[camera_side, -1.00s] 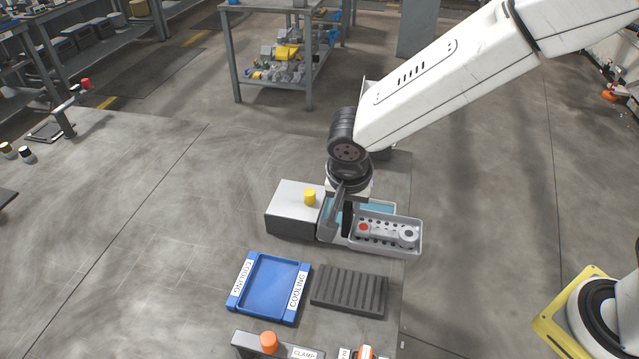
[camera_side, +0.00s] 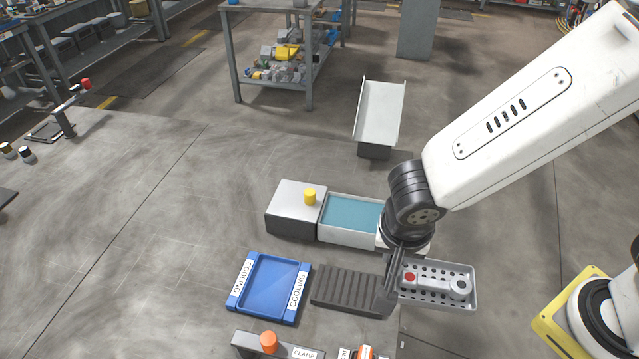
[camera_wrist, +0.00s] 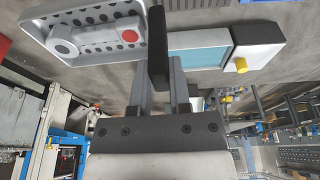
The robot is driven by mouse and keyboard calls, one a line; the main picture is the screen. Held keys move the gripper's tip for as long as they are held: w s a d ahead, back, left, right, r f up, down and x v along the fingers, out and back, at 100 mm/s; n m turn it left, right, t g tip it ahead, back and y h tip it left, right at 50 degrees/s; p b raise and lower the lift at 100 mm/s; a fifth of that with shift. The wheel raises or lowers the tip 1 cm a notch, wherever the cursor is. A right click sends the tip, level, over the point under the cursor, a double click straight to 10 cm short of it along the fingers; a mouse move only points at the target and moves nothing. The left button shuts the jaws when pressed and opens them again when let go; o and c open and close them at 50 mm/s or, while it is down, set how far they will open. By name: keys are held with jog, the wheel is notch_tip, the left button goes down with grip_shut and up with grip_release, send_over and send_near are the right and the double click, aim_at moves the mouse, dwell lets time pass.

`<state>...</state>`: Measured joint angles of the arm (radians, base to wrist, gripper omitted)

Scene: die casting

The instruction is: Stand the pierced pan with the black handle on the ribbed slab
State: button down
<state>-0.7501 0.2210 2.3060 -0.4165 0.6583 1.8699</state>
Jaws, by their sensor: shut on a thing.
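The pierced pan (camera_side: 436,294) is a grey tray full of holes, with a grey metal casting lying in it that has a red spot and a round boss. My gripper (camera_side: 393,284) is shut on the pan's black handle (camera_wrist: 157,45) at the pan's left end. The pan hangs level, just right of the ribbed slab (camera_side: 345,290), beyond the slab's right edge. In the wrist view the pan (camera_wrist: 88,42) shows at the upper left, with the casting in it. The slab is dark grey with raised ribs and bare; my gripper covers its right end.
A blue cooling tray (camera_side: 269,286) lies left of the slab. Behind stand a tank of blue-green liquid (camera_side: 352,215) and a grey box with a yellow knob (camera_side: 296,202). A clamp with an orange knob (camera_side: 269,342) is in front. A white chute (camera_side: 380,112) stands at the back.

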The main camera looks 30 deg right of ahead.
jog(key=w+a+f, duration=0.6)
jog(key=w+f, duration=0.3)
jog(key=w, duration=0.3)
dwell(0.4)
jog(key=shift+f, duration=0.1)
jog(key=shift+a+x, duration=0.15)
jog(key=shift+x, duration=0.75)
jog(key=shift+a+x, duration=0.15)
jog(key=shift+x, duration=0.75)
jog(key=shift+s+f, duration=0.1)
jog(key=shift+f, duration=0.1)
jog(key=c, duration=0.6)
grip_release()
jog(key=shift+r, duration=0.1)
